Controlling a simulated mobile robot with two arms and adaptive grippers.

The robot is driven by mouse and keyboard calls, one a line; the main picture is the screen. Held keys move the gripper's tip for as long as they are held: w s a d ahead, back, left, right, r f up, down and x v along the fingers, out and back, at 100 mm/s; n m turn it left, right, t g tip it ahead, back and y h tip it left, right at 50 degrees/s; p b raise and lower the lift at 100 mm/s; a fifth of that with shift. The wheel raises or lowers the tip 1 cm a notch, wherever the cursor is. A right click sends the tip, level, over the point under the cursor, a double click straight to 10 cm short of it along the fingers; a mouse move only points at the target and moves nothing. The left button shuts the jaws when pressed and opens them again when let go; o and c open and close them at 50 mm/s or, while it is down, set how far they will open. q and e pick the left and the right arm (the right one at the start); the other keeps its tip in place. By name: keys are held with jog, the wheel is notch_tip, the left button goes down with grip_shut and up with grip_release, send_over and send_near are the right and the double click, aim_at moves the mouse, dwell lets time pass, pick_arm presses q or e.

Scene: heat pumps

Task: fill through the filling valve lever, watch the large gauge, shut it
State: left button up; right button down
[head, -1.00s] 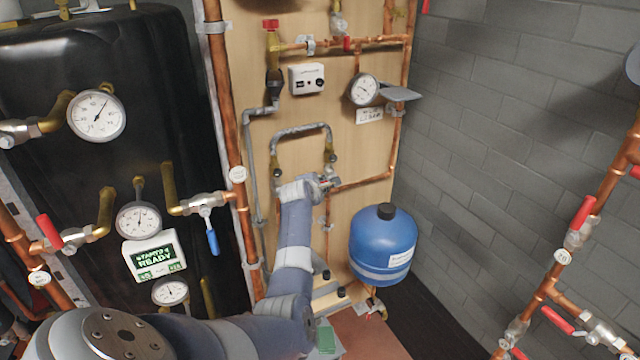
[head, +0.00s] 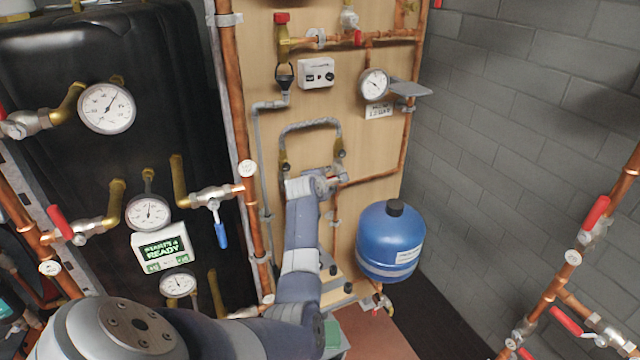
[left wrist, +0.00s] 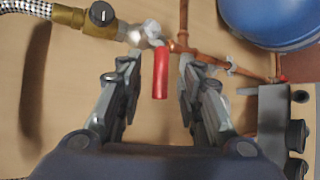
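The filling valve lever (left wrist: 161,74) is a red handle hanging down from its valve body (left wrist: 146,34) in the left wrist view. My left gripper (left wrist: 160,66) is open, with one finger on each side of the lever and visible gaps to it. In the head view my left gripper (head: 326,182) is at the valve by the braided hose, and the lever is mostly hidden there. The round white gauge (head: 375,83) on the board has a fill label (head: 379,111) below it; its dial is too small to read. My right gripper is not in view.
A braided hose (head: 309,125) loops above the valve. A blue vessel (head: 391,241) is to the right. Copper pipes (head: 367,182) cross the wooden board. A black tank with gauges (head: 106,108) stands left. A shelf plate (head: 410,87) juts out beside the board gauge.

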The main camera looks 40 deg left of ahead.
pick_arm(q)
jog(key=v, duration=0.9)
jog(key=shift+s+r, duration=0.2)
jog(key=shift+s, duration=0.15)
jog(key=shift+d, duration=0.1)
dwell(1.4)
